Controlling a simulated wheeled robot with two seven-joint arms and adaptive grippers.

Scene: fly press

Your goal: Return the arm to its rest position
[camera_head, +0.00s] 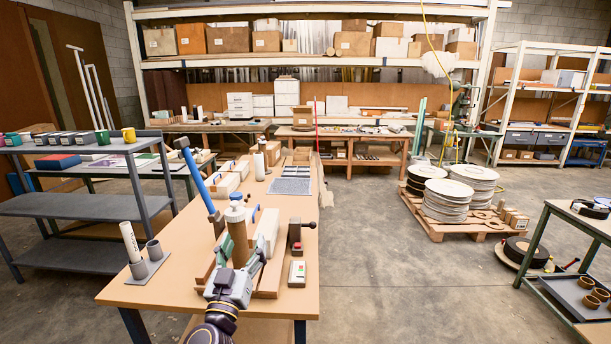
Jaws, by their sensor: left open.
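My left gripper (240,258) reaches in from the bottom over the near part of the wooden workbench (290,330). Its jaws are open. A brown cylinder (239,240) with a pale cap stands just beyond the jaws in the picture; I cannot tell whether they touch it. My left forearm runs down out of the bottom edge. My right gripper is not in view. A blue bar with a dark end (197,183) leans up at the left of the cylinder.
A holder (150,267) with grey cups and a white tube stands at left. A grey shelf cart (90,207) is left of the bench. Open floor (390,290) lies to the right.

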